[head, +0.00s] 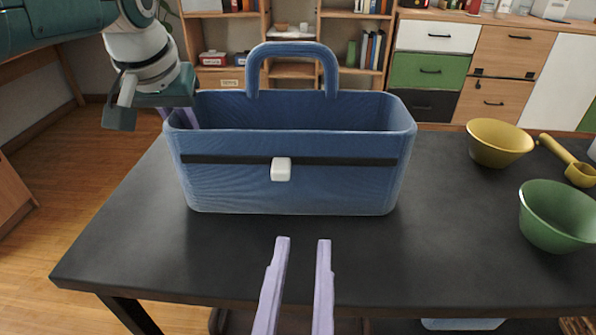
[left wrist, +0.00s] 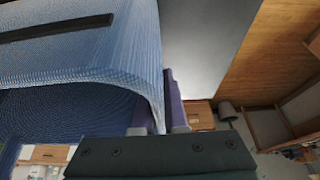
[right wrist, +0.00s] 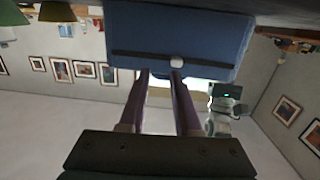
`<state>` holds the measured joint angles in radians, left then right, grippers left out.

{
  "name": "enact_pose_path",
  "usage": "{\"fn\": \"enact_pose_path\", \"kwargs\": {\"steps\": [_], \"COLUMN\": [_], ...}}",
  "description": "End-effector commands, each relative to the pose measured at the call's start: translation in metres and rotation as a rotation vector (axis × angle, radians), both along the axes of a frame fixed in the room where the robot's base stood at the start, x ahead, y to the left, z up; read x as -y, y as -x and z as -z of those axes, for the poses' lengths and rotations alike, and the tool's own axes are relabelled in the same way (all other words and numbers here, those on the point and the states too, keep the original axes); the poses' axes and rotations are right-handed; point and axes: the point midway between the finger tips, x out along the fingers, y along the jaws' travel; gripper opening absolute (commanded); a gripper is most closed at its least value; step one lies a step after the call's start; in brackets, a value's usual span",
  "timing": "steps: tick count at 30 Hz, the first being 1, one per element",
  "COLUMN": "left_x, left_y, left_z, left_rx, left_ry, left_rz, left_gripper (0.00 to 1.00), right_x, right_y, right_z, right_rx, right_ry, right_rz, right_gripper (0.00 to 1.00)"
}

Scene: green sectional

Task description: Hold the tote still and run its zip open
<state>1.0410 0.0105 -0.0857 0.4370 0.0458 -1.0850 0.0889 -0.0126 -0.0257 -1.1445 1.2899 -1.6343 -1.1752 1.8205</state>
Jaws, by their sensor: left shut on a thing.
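The blue tote (head: 235,190) stands upright on the dark table, its handle raised. A black zip strip (head: 345,161) runs across its front, with a white pull tab (head: 281,169) near the middle. My left gripper (head: 178,115) is shut on the tote's left end wall near the top rim; the left wrist view shows its fingers (left wrist: 168,110) around the wall's edge. My right gripper (head: 303,240) is open and empty in front of the tote, below the tab.
A yellow bowl (head: 497,145), a green bowl (head: 556,217) and a yellow ladle-like utensil (head: 577,172) lie on the table's right side. The dark table top (head: 150,245) is clear left and in front of the tote. Shelves and drawers stand behind.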

Motion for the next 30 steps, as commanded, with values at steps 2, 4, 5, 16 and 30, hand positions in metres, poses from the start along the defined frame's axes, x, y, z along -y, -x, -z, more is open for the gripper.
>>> {"fn": "enact_pose_path", "kwargs": {"steps": [2,4,5,16,30], "left_x": [0.0,0.0,0.0,0.0,0.0], "left_y": [0.0,0.0,0.0,0.0,-0.001], "left_z": [-0.001,-0.001,-0.001,-0.001,-0.001], "left_rx": [0.002,0.002,0.002,0.002,0.002], "left_ry": [0.001,0.001,0.001,0.001,0.001], "left_rz": [0.0,0.0,0.0,0.0,-0.001], "left_gripper": [0.0,0.0,0.0,0.0,0.0], "right_x": [0.025,0.052,0.064,0.147,0.115], "right_y": [-0.017,-0.033,-0.039,-0.086,-0.096], "right_z": [0.008,0.018,0.022,0.044,-0.053], "right_rx": [-0.059,-0.137,-0.175,-0.67,-1.034], "right_ry": [0.007,0.009,0.009,-0.113,-0.291], "right_rz": [0.073,0.151,0.182,0.331,-0.204], "right_gripper": [0.21,0.14,0.1,0.0,0.0]}}
